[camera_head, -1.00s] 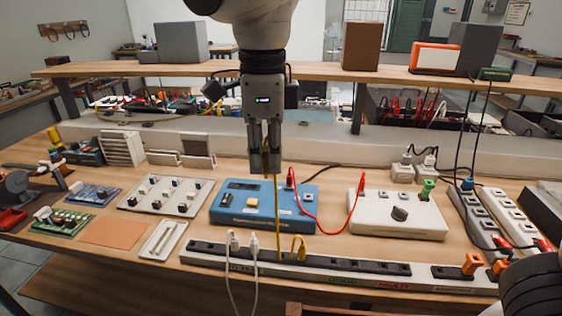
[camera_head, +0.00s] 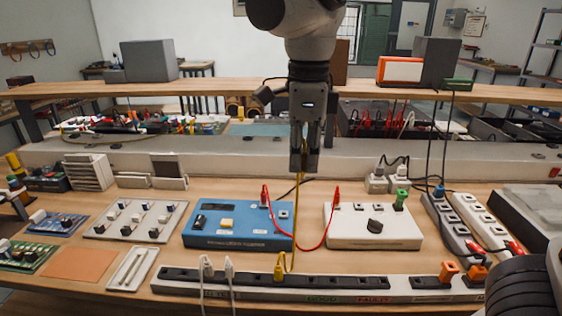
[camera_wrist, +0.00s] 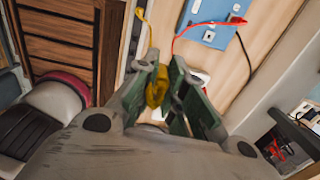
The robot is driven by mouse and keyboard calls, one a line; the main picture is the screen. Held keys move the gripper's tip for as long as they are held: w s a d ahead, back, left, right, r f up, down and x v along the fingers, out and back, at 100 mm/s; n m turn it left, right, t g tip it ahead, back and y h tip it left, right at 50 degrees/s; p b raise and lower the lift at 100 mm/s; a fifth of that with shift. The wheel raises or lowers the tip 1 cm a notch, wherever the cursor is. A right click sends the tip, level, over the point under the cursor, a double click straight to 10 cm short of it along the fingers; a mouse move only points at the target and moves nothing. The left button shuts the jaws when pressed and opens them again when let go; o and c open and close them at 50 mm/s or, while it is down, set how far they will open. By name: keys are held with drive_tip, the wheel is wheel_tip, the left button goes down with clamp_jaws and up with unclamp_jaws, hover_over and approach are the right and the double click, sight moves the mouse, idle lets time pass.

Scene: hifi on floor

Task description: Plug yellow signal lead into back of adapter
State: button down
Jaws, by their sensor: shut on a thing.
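My gripper (camera_head: 304,165) is shut on the yellow lead's upper end and holds it above the bench, near the gap between the blue box (camera_head: 212,240) and the white box (camera_head: 345,238). In the wrist view, a yellow plug (camera_wrist: 157,88) sits between the green fingers of my gripper (camera_wrist: 165,85). The yellow signal lead (camera_head: 297,215) hangs down from my gripper to a yellow plug (camera_head: 279,272) at the long power strip (camera_head: 330,293). I cannot tell which thing is the adapter; its back is not identifiable.
A red lead (camera_head: 326,238) loops between the blue and white boxes. White plugs (camera_head: 206,266) stand in the long strip. A shelf (camera_head: 230,88) crosses behind my gripper. An orange mat (camera_head: 82,264) lies at left.

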drive_tip(key=w+d, duration=0.9)
drive_tip(key=d, duration=0.6)
drive_tip(key=w+d, duration=1)
drive_tip(key=d, duration=0.4)
drive_tip(key=f, duration=1.4)
drive_tip(key=shift+s+d, duration=0.25)
drive_tip(key=shift+f, duration=0.45)
drive_tip(key=shift+w+f, duration=0.1)
drive_tip(key=shift+f, duration=0.85)
idle(1.6)
drive_tip(key=c, duration=1.4)
unclamp_jaws()
